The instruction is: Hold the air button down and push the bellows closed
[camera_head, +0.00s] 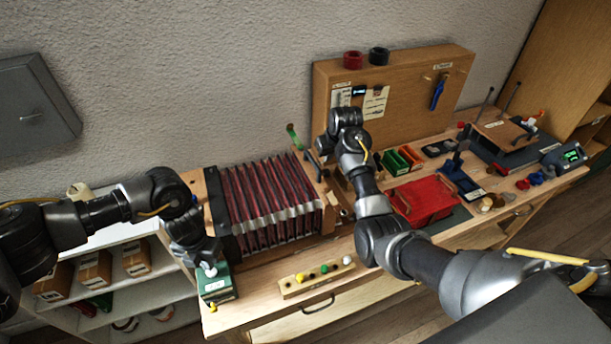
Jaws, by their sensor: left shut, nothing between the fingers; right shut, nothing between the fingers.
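The bellows (268,205), dark red with pale metal-edged folds, stand spread open on the bench between a wooden end at the left and a wooden end block (328,222) at the right. My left gripper (209,268) is shut and empty, pointing down at the left front of the bellows, just above a green box (217,290). My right gripper (318,158) is shut and empty by the upper right end of the bellows, partly hidden by its own wrist. I cannot make out the air button, and contact there is unclear.
A wooden strip with coloured knobs (317,279) lies at the bench's front. A white shelf with boxes (95,270) stands at the left.

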